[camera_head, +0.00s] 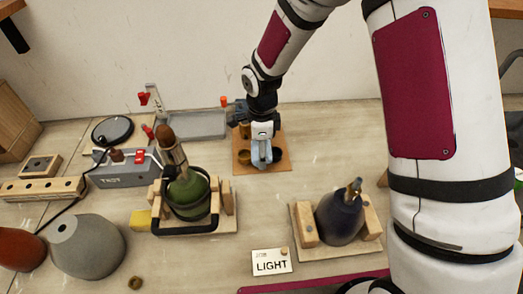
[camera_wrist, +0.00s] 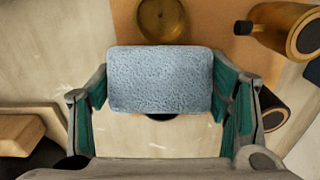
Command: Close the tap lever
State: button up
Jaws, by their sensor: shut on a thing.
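My gripper (camera_head: 262,152) is over the brown board (camera_head: 284,166) at the back middle of the bench. In the wrist view its two teal-padded fingers are shut on a light blue textured block (camera_wrist: 160,80), like a sponge. A metal stand (camera_head: 153,98) rises at the left end of a grey tray (camera_head: 205,126). A small red lever-like part (camera_head: 143,98) sits near its top and looks like the tap lever. Another red part (camera_head: 223,101) is at the tray's back right. My gripper is right of the tray, apart from both. The lever's exact position is too small to tell.
Brass parts (camera_wrist: 285,30) lie around the block in the wrist view. A green bottle-shaped lamp base (camera_head: 188,192) and a dark blue one (camera_head: 340,216) stand in wooden cradles. A grey box (camera_head: 124,175) is left of the tray. A LIGHT card (camera_head: 271,262) lies in front.

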notch_tip(320, 180, up, 10)
jog(key=shift+f+b, duration=0.1)
jog(key=shift+b, duration=0.3)
jog(key=shift+w+d+f+n, duration=0.2)
jog(key=shift+d+n, duration=0.3)
jog(key=shift+n, duration=0.1)
jog(key=w+d+f+n, duration=0.1)
jog(key=d+f+n, duration=0.1)
jog(key=d+n, duration=0.2)
jog(key=d+f+n, duration=0.2)
jog(key=d+n, duration=0.1)
jog(key=n, duration=0.3)
jog(key=w+d+f+n, duration=0.1)
jog(key=d+f+n, duration=0.1)
jog(key=d+n, duration=0.2)
jog(key=shift+w+d+f+n, duration=0.35)
jog(key=shift+n, duration=0.25)
jog(key=shift+d+f+n, duration=0.4)
jog(key=shift+d+n, duration=0.25)
jog(key=shift+n, duration=0.25)
jog(key=shift+d, duration=0.15)
